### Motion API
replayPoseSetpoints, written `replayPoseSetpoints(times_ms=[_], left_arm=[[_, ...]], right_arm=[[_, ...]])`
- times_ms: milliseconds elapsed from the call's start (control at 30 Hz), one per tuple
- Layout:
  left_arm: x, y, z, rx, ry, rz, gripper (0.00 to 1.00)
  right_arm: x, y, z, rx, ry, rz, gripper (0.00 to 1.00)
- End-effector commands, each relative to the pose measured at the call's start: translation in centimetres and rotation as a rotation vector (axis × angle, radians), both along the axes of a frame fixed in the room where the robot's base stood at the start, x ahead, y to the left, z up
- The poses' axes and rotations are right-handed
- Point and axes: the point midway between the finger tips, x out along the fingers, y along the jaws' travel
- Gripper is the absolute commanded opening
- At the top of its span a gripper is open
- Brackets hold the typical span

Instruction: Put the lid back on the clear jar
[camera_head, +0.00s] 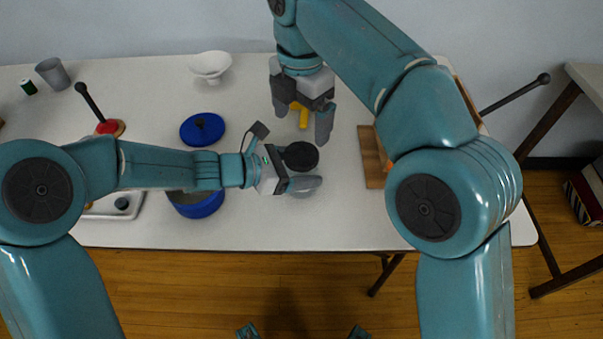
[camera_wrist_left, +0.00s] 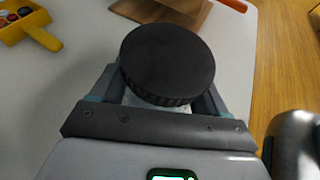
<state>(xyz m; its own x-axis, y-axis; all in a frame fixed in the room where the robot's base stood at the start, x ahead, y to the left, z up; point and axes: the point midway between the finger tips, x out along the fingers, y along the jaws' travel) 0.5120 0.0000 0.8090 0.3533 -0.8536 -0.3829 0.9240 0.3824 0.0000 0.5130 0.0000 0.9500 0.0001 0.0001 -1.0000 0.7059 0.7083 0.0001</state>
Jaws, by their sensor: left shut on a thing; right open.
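A round black lid (camera_head: 300,155) shows at the end of my left arm. In the left wrist view the black lid (camera_wrist_left: 168,63) sits just above and between the fingers, upright and level. A pale, clear part of the jar (camera_wrist_left: 150,103) shows under it between the fingers; most of the jar is hidden. My left gripper (camera_head: 296,172) is shut around the jar below the lid. I cannot tell whether the lid is fully seated. My right gripper (camera_head: 301,112) is open and empty, just beyond the lid.
A yellow scoop (camera_head: 303,115) lies under my right gripper. A blue pot (camera_head: 200,207), a blue lid (camera_head: 202,130) and a white bowl (camera_head: 210,66) are on the left. A brown board (camera_head: 371,155) is on the right. The white table (camera_head: 330,225) is clear at the front.

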Motion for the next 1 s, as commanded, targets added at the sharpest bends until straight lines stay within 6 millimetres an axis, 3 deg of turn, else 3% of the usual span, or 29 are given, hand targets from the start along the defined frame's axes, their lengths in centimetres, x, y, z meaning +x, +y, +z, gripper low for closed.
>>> replayPoseSetpoints(times_ms=[533,967,1000], left_arm=[[0.0,0.0,0.0,0.0,0.0,0.0,0.0],[0.0,0.0,0.0,0.0,0.0,0.0,0.0],[0.0,0.0,0.0,0.0,0.0,0.0,0.0]], right_arm=[[0.0,-0.1,-7.1,-0.002,0.002,-0.003,0.94],[0.0,0.0,-8.0,0.0,0.0,-0.003,0.94],[0.0,0.0,-8.0,0.0,0.0,-0.003,0.81]])
